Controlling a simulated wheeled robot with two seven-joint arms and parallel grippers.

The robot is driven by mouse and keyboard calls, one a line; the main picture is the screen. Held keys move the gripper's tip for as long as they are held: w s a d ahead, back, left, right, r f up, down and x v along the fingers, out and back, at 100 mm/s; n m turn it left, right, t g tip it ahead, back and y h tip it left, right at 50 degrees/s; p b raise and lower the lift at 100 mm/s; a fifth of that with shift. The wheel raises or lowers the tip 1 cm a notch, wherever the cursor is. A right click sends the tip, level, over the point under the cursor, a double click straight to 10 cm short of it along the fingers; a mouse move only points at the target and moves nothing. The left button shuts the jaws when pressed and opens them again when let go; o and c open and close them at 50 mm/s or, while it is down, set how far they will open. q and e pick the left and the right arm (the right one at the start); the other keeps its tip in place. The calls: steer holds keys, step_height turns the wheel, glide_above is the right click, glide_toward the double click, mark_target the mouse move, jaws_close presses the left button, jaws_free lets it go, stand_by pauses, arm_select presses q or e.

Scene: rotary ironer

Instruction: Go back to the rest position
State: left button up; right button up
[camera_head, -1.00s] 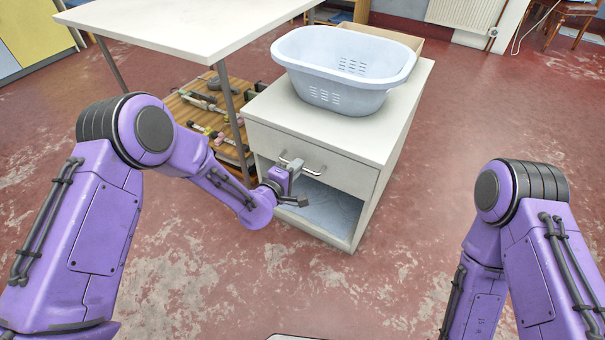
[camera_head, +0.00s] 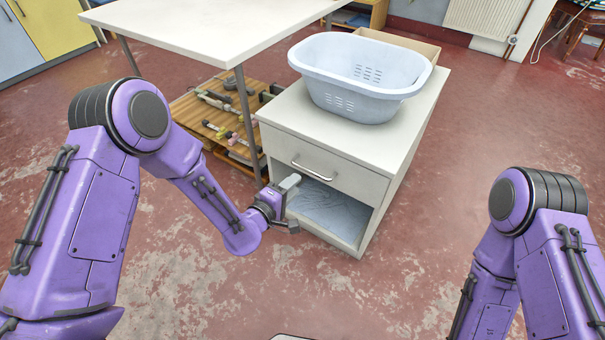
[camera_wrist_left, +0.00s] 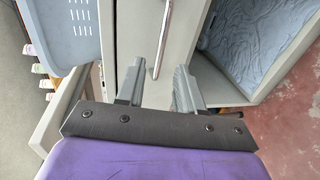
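My left gripper (camera_head: 291,203) is in front of the white cabinet (camera_head: 409,157), near the left end of its open lower compartment. In the left wrist view its two grey fingers (camera_wrist_left: 158,85) stand apart with nothing between them. The drawer handle (camera_head: 312,172) lies beyond the fingers and shows also in the left wrist view (camera_wrist_left: 162,45); the fingers look clear of it. The drawer above the compartment is shut. My right arm comes in at the right, bent downward; its gripper is outside the picture.
A pale blue laundry basket (camera_head: 362,85) stands on the cabinet, with a cardboard box (camera_head: 405,46) behind it. Light blue cloth (camera_head: 330,207) lies in the lower compartment. A white table (camera_head: 215,30) stands at the left over a wooden shelf with tools. The red floor in front is clear.

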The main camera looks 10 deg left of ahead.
arm_select(q)
steer(key=shift+v, duration=1.05)
steer(key=s+a+f+m+g+y, duration=0.45)
steer(key=s+a+f, duration=0.35)
steer(key=s+f, duration=0.25)
steer(key=s+a+f+m+g+y, duration=0.1)
steer(key=s+a+f+g+y, duration=0.15)
steer(key=s, duration=0.45)
steer(key=s+a+f+g+y, duration=0.1)
steer(key=s+a+f+g, duration=0.1)
steer(key=s+a, duration=0.35)
steer(key=s+a+f+m+g+y, duration=0.1)
steer(key=s+a+f+g+y, duration=0.1)
steer(key=s, duration=0.6)
step_height(320, 180, up, 25)
steer(key=p, duration=2.5)
